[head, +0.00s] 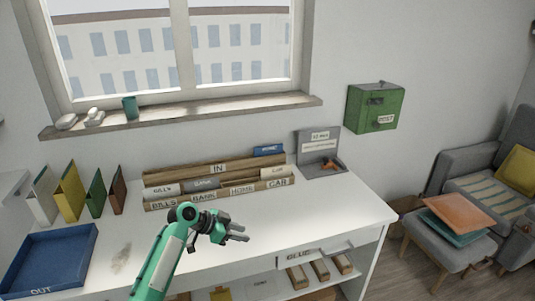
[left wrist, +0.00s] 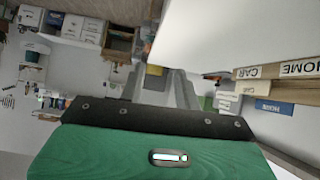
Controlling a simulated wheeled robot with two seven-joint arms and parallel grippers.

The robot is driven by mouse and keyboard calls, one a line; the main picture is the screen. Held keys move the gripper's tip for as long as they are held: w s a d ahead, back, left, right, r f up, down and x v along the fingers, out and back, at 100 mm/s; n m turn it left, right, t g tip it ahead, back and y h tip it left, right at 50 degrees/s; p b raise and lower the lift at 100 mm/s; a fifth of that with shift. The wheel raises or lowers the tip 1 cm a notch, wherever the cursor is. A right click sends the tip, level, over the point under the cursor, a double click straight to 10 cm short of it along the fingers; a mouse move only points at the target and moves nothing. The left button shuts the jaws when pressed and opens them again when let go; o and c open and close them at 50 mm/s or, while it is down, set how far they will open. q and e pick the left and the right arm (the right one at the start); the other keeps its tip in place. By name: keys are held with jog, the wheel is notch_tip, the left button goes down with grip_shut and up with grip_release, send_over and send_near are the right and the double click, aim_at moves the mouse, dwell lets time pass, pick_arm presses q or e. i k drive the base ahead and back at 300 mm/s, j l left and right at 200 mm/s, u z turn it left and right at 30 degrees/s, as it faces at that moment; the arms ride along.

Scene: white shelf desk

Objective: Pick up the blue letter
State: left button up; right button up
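The blue letter (head: 269,150) stands in the rear IN slot of the wooden letter rack (head: 187,173), at its right end. My left gripper (head: 244,233) is over the white desk, in front of the rack and nearer to me than the letter. Its two fingers (left wrist: 160,88) are apart with nothing between them. The letter's lower part is hidden by the rack. My right gripper is not in view.
A grey stand (head: 318,150) is right of the rack. A blue OUT tray (head: 85,240) and several coloured folders (head: 70,190) are at left. A green post box (head: 375,107) hangs on the wall.

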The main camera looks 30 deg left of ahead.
aim_at(275, 149)
jog(key=i+j, duration=1.4)
jog(key=j, duration=0.1)
